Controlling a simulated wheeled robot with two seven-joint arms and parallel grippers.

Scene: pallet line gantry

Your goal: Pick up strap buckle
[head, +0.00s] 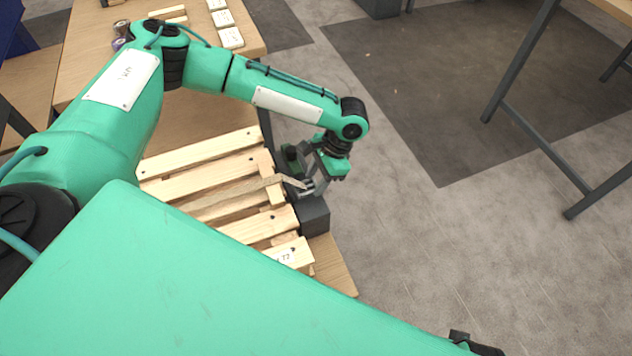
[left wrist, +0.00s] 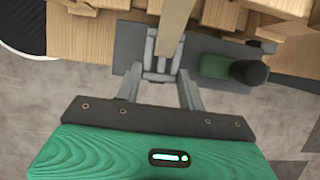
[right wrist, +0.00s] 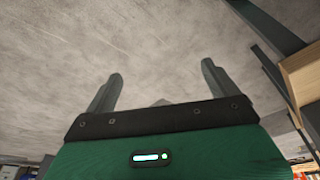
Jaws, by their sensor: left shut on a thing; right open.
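My left gripper (head: 309,187) is at the right edge of the wooden pallet (head: 195,182), its jaws pointing down and toward the pallet. It is shut on the strap buckle, a small grey piece (left wrist: 160,66) between the fingertips in the left wrist view. A flat beige strap (left wrist: 175,22) runs from the buckle over the pallet; it also shows in the head view (head: 235,193). The fingers partly hide the buckle. My right gripper (right wrist: 160,85) is open and empty in the right wrist view, over bare floor.
A green tool with a black knob (left wrist: 228,69) is close to the right of the left fingers. A wooden table (head: 335,268) bears the pallet. Floor to the right is clear up to another table's legs (head: 520,60).

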